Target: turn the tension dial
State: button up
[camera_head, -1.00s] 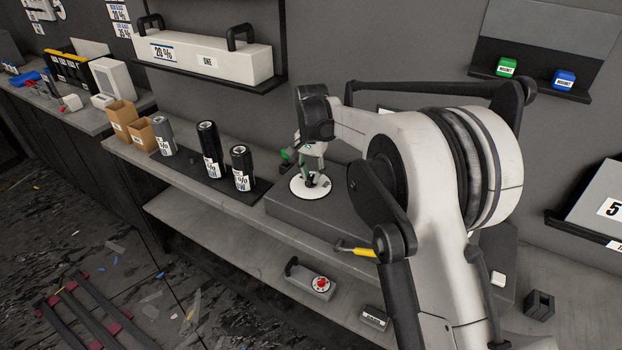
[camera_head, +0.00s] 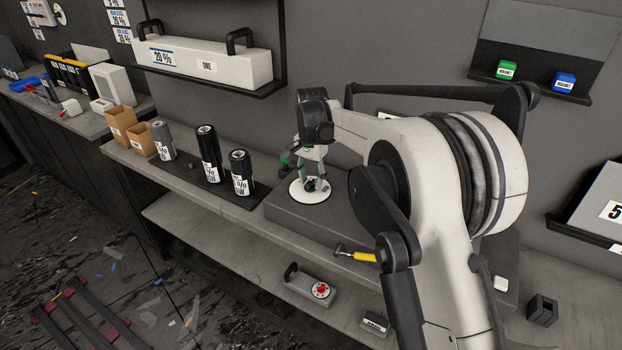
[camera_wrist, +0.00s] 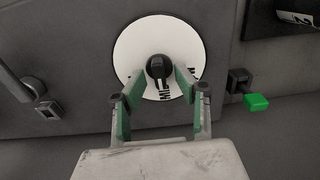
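The tension dial is a white disc (camera_head: 298,193) with black lettering and a black knob at its centre, on a dark grey box. In the wrist view the disc (camera_wrist: 128,45) is face-on, and the round black knob (camera_wrist: 158,66) sits at its middle. My gripper (camera_wrist: 160,80) has its two green-padded fingers on either side of the knob, tips at the disc. The fingers are apart with the knob between them; whether they press on it I cannot tell. In the head view my gripper (camera_head: 312,180) points down at the dial. Part of the lettering is hidden by the right finger.
The dark grey box (camera_head: 285,213) stands on the bench. Several cans stand to its left, including a black one (camera_head: 242,172). A yellow-handled tool (camera_head: 362,256) is at the bench's front. A green block (camera_wrist: 256,102) is right of the dial in the wrist view.

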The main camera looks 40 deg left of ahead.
aim_at(311, 180)
notch_tip(311, 180, up, 12)
dwell(0.7)
dwell(0.4)
